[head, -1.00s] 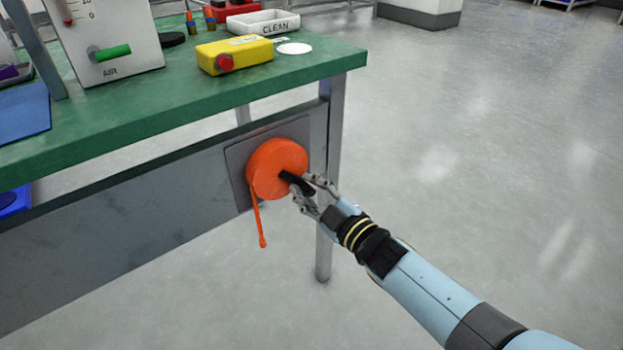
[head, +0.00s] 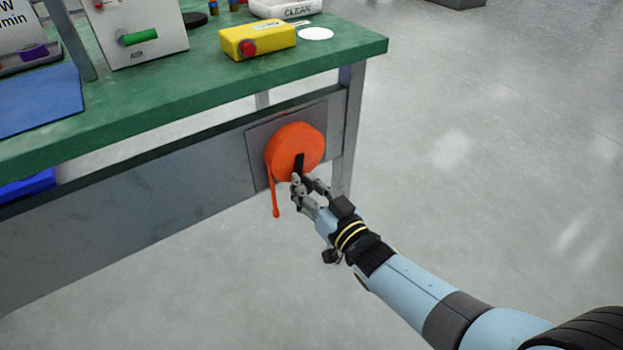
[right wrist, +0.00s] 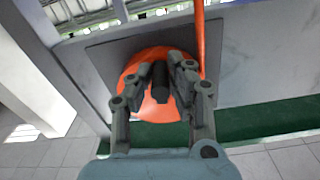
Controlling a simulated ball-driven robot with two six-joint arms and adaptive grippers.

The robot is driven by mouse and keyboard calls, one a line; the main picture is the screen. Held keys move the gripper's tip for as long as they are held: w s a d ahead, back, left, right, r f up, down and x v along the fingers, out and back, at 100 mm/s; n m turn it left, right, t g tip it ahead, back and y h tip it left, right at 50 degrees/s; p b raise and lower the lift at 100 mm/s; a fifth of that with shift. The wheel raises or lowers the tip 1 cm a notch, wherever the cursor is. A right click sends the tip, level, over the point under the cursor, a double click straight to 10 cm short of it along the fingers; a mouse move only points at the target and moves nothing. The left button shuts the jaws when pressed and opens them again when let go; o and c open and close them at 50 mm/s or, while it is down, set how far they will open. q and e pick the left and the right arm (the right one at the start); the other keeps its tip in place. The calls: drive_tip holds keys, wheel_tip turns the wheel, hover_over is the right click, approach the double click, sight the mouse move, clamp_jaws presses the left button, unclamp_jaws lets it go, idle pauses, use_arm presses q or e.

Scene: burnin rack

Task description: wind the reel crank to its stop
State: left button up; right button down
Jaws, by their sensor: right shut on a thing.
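The orange reel (head: 292,146) is mounted on a grey plate on the bench's front panel, and an orange cord (head: 273,195) hangs from its left side. The reel also shows in the right wrist view (right wrist: 130,80). Its black crank (head: 299,163) points downward from the reel's middle. My right gripper (head: 299,182) is shut on the crank's handle (right wrist: 160,82), which sits between the two fingers in the right wrist view. The fingers hide part of the handle. My left gripper does not show.
The green bench top (head: 200,90) overhangs the reel. On it stand a yellow box with a red button (head: 258,40), a white disc (head: 316,34), a white CLEAN tray (head: 285,8) and an AIR panel (head: 145,30). A bench leg (head: 347,130) stands right of the reel. The floor to the right is clear.

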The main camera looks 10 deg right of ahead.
drive_tip(key=m, duration=0.1)
drive_tip(key=a+m+p, duration=0.1)
drive_tip(key=m, duration=0.1)
drive_tip(key=shift+s+a+r, duration=0.15)
drive_tip(key=shift+s+a, duration=0.05)
drive_tip(key=shift+s, duration=0.1)
drive_tip(key=shift+s+a+r+m+p, duration=0.15)
drive_tip(key=shift+a+m+p, duration=0.15)
drive_tip(key=shift+m, duration=0.7)
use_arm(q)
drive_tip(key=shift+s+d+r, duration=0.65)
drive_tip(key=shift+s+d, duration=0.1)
use_arm(e)
drive_tip(key=shift+a+r+m, duration=0.1)
drive_tip(key=shift+a+m, duration=0.05)
drive_tip(key=shift+m, duration=0.25)
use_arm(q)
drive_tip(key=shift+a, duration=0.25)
use_arm(e)
drive_tip(key=c, duration=1.5)
unclamp_jaws()
drive_tip(key=shift+o, duration=1.3)
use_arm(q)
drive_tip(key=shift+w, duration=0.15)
use_arm(e)
drive_tip(key=v, duration=1.2)
